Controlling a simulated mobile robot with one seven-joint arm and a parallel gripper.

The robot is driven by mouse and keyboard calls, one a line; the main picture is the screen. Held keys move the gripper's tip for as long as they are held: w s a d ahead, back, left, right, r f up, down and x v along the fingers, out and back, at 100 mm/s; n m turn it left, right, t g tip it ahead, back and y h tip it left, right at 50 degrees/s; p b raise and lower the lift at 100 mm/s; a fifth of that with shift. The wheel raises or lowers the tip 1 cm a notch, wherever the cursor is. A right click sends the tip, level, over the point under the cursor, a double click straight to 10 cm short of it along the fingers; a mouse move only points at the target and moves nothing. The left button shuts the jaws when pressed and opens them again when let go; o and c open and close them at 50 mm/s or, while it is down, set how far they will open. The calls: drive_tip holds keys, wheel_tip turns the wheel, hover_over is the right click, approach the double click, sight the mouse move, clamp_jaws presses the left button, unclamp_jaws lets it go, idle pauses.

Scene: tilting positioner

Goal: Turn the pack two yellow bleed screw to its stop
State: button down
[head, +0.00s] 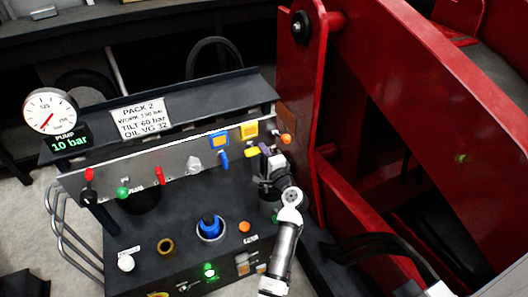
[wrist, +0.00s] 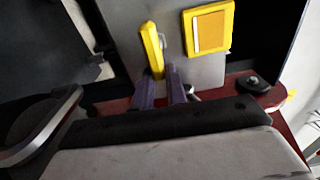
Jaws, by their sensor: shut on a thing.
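The yellow bleed screw (head: 251,153) is on the grey panel of pack two, below a yellow square plate (head: 249,131). In the wrist view the yellow bleed screw (wrist: 151,45) shows as a long handle, nearly upright and leaning slightly, beside the yellow plate (wrist: 210,28) with its pale upright bar. My gripper (head: 261,160) is at the right end of the panel. In the wrist view my gripper (wrist: 161,77) has its purple fingers shut on the lower end of the yellow handle. The fingers hide part of that end.
A blue lever (head: 223,160), red levers (head: 160,175) and a pressure gauge (head: 50,111) are to the left. An orange knob (head: 286,139) is close to my gripper. The red steel frame (head: 305,100) stands close on the right, leaving little room there.

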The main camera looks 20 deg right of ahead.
drive_tip(key=c, duration=1.4)
unclamp_jaws()
drive_tip(key=shift+c, duration=0.2)
drive_tip(key=s+b, duration=0.2)
drive_tip(key=s, duration=1.1)
drive_tip(key=shift+s+d, duration=0.25)
drive_tip(key=shift+s, duration=0.15)
